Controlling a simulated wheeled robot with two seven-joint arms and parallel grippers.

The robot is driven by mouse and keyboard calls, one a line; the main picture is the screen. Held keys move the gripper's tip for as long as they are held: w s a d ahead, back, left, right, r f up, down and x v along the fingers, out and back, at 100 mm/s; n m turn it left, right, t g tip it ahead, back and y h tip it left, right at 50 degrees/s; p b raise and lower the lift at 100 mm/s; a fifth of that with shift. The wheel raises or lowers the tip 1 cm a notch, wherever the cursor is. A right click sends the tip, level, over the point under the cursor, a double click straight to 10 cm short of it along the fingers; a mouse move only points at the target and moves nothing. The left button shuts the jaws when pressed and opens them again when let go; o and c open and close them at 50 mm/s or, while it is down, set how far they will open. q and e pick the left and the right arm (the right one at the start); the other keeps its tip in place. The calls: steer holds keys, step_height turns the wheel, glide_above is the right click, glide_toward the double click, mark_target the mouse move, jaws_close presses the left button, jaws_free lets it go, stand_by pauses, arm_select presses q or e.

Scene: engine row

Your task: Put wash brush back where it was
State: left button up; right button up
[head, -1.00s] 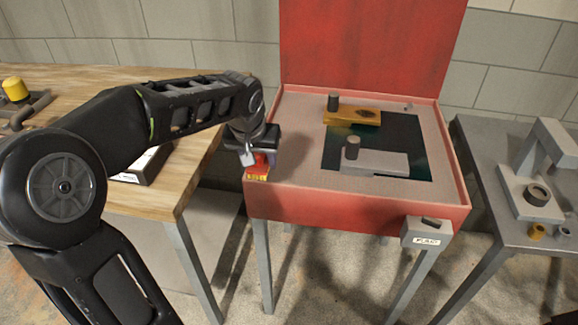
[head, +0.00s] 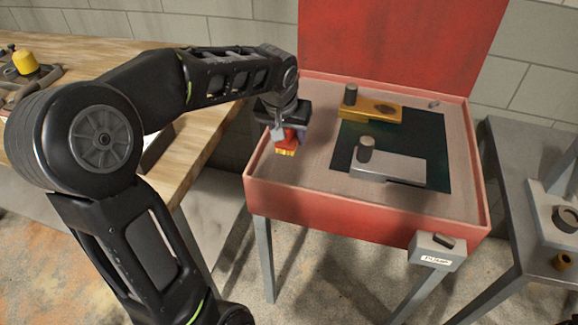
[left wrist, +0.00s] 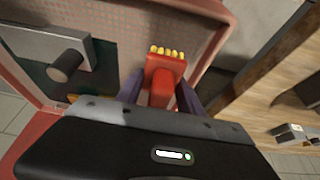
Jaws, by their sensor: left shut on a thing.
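The wash brush (head: 286,147) is red with yellow bristles. My left gripper (head: 288,132) is shut on it, over the left part of the red parts washer (head: 370,220). In the left wrist view the brush (left wrist: 165,75) sits between the two fingers, its yellow bristles pointing away from the gripper. I cannot tell whether the bristles touch the washer's pale perforated surface. My right gripper is not in view.
In the washer, a yellow part (head: 375,111) and a grey part (head: 390,168), each with a dark post, lie by a dark opening. The raised red lid (head: 400,40) stands behind. A wooden bench (head: 190,160) is left, a grey table (head: 510,210) right.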

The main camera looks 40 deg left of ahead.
mark_target(284, 146)
arm_select(q)
step_height(284, 146, down, 5)
steer(key=shift+f, duration=0.15)
steer(key=shift+f, duration=0.1)
steer(key=shift+f, duration=1.75)
steer(key=shift+f, duration=0.2)
steer(key=o, duration=1.3)
steer(key=shift+r, duration=0.1)
steer(key=shift+r+p, duration=0.2)
steer(key=shift+p, duration=0.2)
steer(key=v, duration=1.2)
steer(key=shift+d+b, duration=0.1)
steer(key=shift+b, duration=0.25)
